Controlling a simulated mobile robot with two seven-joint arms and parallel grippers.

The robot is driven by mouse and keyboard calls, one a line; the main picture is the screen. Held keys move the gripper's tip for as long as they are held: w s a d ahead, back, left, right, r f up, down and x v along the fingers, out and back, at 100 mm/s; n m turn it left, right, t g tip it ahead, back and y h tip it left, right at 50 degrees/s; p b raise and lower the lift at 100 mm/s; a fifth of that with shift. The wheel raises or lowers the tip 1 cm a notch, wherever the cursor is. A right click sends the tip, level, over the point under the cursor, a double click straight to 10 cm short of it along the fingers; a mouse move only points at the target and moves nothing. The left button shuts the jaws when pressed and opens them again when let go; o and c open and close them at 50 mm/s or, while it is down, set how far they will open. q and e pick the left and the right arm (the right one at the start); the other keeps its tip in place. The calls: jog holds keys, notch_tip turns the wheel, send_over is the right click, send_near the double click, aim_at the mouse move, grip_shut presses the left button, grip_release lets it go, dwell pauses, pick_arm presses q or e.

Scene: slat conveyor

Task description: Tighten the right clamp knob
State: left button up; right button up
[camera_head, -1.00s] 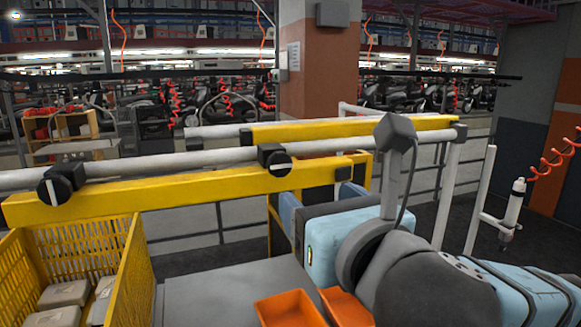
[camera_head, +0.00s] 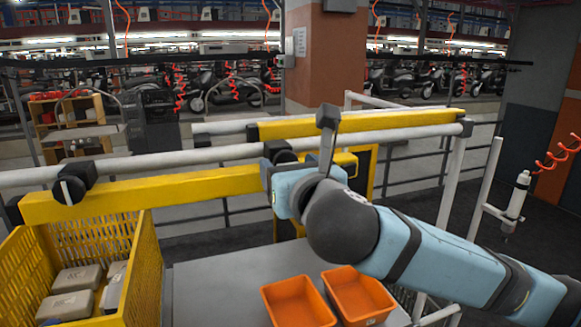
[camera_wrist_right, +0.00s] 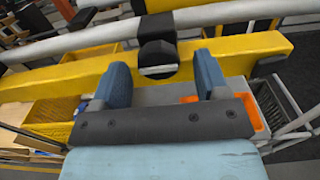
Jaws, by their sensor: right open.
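The right clamp knob (camera_head: 277,150) is black and sits on the white rail (camera_head: 200,157) above the yellow beam (camera_head: 150,193). In the head view my right arm partly covers it. In the right wrist view the knob (camera_wrist_right: 157,50) shows a near-level white bar across its face. My right gripper (camera_wrist_right: 162,65) is open, with one blue-grey finger on either side of the knob in the picture. I cannot tell whether the fingers reach it. The left clamp knob (camera_head: 75,183) has a steep white bar. My left gripper is not in view.
A yellow crate (camera_head: 147,262) with grey parts stands at the lower left. Two orange bins, a left one (camera_head: 298,303) and a right one (camera_head: 357,296), sit on the grey table (camera_head: 220,285) below the beam. A hanging tool (camera_head: 518,197) is at the right.

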jog(key=c, duration=0.9)
jog(key=shift+m, duration=0.3)
jog(key=shift+a+r+m, duration=0.1)
jog(key=shift+m, duration=4.2)
jog(key=shift+a+r+m, duration=0.1)
jog(key=shift+m, duration=4.2)
